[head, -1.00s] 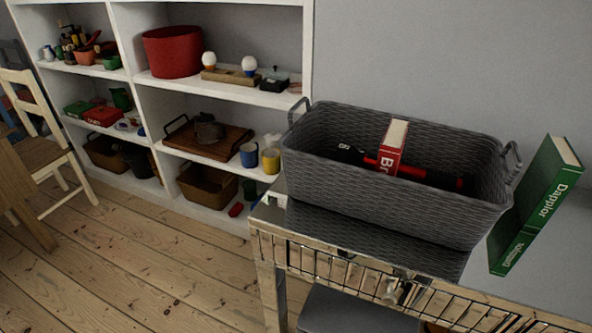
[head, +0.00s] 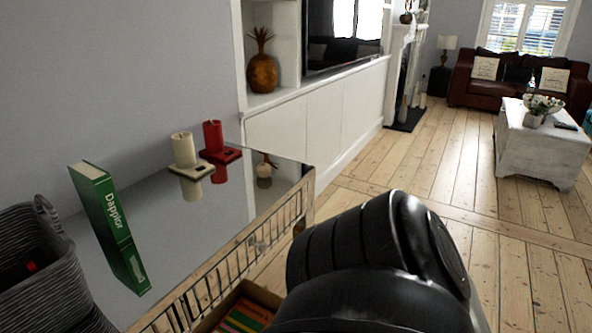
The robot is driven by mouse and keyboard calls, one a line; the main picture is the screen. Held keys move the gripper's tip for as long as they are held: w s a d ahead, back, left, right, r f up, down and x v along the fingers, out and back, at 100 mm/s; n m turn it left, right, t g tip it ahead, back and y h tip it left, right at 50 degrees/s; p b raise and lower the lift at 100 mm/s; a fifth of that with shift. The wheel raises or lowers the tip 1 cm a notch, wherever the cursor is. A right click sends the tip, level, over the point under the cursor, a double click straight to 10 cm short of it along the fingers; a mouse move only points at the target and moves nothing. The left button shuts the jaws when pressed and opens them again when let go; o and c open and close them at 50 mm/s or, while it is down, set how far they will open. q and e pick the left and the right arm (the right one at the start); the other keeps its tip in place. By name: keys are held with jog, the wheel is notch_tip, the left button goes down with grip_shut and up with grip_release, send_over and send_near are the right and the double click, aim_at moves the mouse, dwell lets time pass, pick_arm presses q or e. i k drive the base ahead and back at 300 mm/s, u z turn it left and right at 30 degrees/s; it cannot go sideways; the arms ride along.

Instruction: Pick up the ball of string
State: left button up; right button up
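I see no ball of string in the head view. Neither gripper shows. A black link of my own arm fills the lower middle and hides part of the floor and the table's front. A grey woven basket (head: 38,262) stands at the left edge on a mirror-topped table (head: 235,205), cut off by the frame. A green book (head: 108,228) stands upright, slightly tilted, beside it.
A cream candle (head: 183,150) and a red candle (head: 213,137) stand on holders on the table. A crate of books (head: 245,312) sits below. A white coffee table (head: 537,145) and brown sofa (head: 515,82) are far right. Floorboards (head: 500,235) between are clear.

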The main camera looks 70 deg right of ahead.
aim_at(264, 170)
jog(key=z, duration=3.4)
jog(key=i, duration=3.15)
jog(key=u, duration=3.3)
